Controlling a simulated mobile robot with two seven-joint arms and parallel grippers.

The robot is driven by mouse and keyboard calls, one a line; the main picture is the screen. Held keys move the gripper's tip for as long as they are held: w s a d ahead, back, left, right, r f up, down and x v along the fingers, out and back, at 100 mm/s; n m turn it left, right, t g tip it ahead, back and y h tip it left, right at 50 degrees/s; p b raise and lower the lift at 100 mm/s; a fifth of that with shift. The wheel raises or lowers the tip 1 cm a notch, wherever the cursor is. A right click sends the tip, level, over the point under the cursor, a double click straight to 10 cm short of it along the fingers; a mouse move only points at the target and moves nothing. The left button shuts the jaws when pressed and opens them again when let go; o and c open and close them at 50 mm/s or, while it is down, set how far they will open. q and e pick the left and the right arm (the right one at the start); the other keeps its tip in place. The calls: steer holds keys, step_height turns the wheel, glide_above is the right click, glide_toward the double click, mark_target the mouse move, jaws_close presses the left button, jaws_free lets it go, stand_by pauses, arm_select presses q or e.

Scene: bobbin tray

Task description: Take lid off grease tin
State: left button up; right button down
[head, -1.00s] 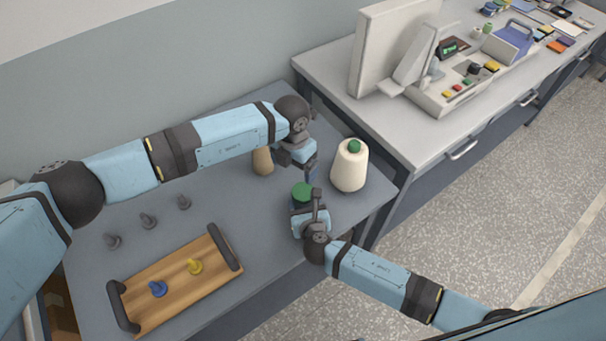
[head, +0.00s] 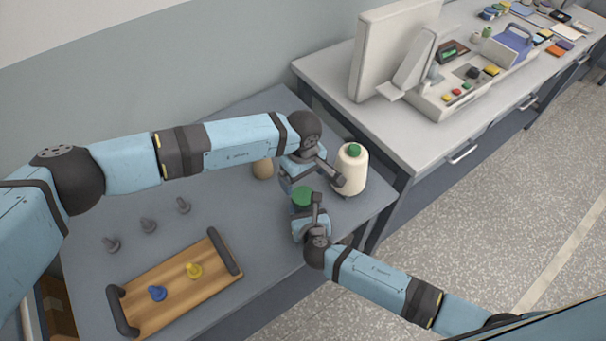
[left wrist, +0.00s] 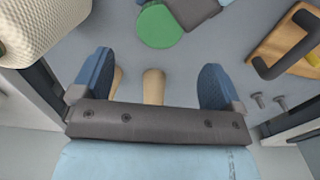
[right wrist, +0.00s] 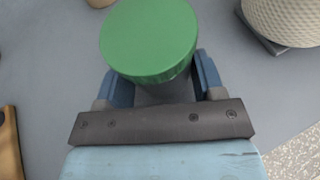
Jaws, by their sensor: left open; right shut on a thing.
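The grease tin has a round green lid (head: 302,196), which also shows from above in the right wrist view (right wrist: 150,40). The lid sits on the tin's grey body (right wrist: 165,90). My right gripper (right wrist: 164,84) is shut on the tin's body, one blue finger on each side below the lid. My left gripper (left wrist: 155,80) is open, with nothing held between its fingers. In the head view it is just above and behind the lid, its fingertips partly hidden. In the left wrist view the lid (left wrist: 160,25) lies beyond the fingers, apart from them.
A cream thread cone (head: 350,168) with a green top stands right of the tin. A tan cone (head: 262,168) stands behind. The table's front edge is close.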

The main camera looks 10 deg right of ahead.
mark_target(303, 195)
arm_select(q)
steer(key=shift+f, duration=4)
steer(key=c, duration=1)
steer(key=shift+o, duration=0.2)
steer(key=shift+n, duration=1.6)
steer(key=o, duration=1)
